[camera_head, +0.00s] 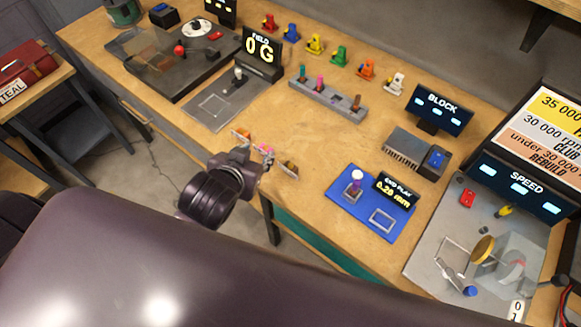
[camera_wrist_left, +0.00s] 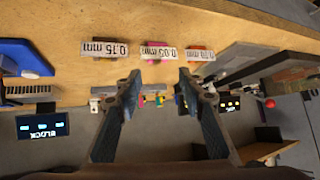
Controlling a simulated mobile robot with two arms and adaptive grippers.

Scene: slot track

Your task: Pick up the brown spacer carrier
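The brown spacer carrier (camera_head: 290,167) stands at the table's front edge, the rightmost of three small carriers. In the left wrist view it is the left one, mostly behind its white 0.15 mm tag (camera_wrist_left: 105,49). My left gripper (camera_head: 260,164) is at the front edge beside the carriers. In the wrist view its fingers (camera_wrist_left: 158,85) are apart and empty, pointing toward the pink carrier's tag. My right gripper is not visible.
A grey rack (camera_head: 325,101) with teal, pink and brown pegs stands behind. A blue end-play plate (camera_head: 345,212) lies right of the carriers, a grey field plate (camera_head: 205,118) to the left. Bare wood (camera_head: 300,140) lies between.

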